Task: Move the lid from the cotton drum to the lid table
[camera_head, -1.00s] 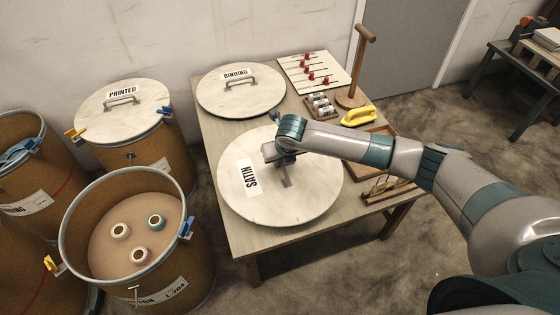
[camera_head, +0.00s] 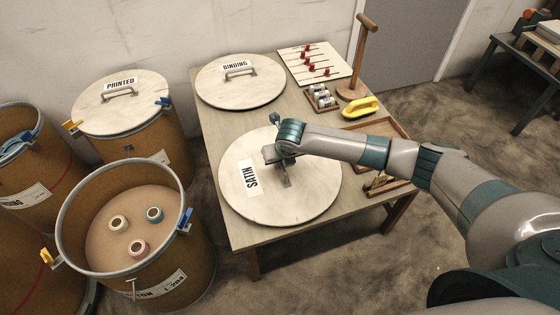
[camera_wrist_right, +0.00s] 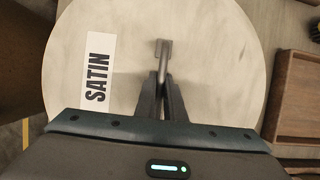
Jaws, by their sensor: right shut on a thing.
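A round pale lid marked SATIN (camera_head: 304,190) is flat over the front part of the wooden lid table (camera_head: 222,118). My right gripper (camera_head: 282,165) is above its middle, shut on the lid's metal handle; the right wrist view shows the fingers (camera_wrist_right: 162,92) closed around the handle (camera_wrist_right: 163,50). Whether the lid touches the tabletop is hard to tell. The open drum (camera_head: 66,225) at left, its label partly hidden but ending in TON, has no lid and holds three small spools (camera_head: 119,222). My left gripper is out of view.
The BINDING lid (camera_head: 255,95) lies at the table's back left. A pegged board (camera_head: 322,58), a wooden stand (camera_head: 354,92), a yellow-handled tool (camera_head: 361,107) and a tray (camera_head: 398,128) fill the back and right. The PRINTED lid (camera_head: 105,115) covers a drum at left.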

